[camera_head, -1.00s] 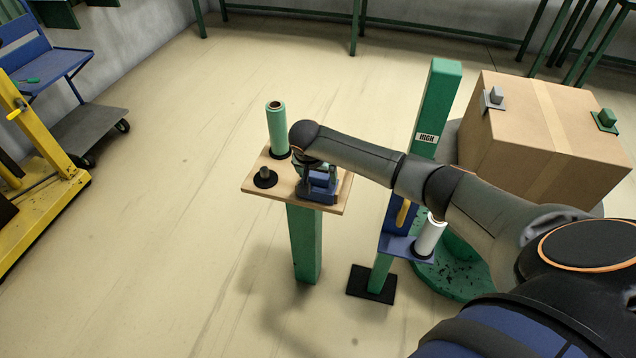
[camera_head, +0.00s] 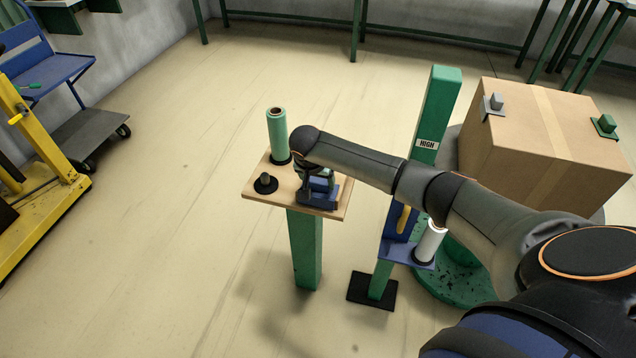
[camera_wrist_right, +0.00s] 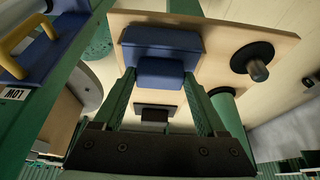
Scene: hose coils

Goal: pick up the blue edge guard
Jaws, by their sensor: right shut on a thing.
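The blue edge guard (camera_head: 331,194) is at the right part of a small wooden board (camera_head: 268,189) on a green post. In the right wrist view the edge guard (camera_wrist_right: 160,44) has a wide body, and its raised block is between my green fingers. My right gripper (camera_head: 314,182) reaches down over the board, and in the wrist view (camera_wrist_right: 162,80) it is shut on that block. I cannot tell whether the guard touches the board. My left gripper is not in view.
A green film roll (camera_head: 278,135) and a short black spindle (camera_head: 265,183) stand on the board. At right are a green "HIGH" post (camera_head: 437,110), a white roll (camera_head: 430,242) and a carton (camera_head: 520,130) with grey and green guards.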

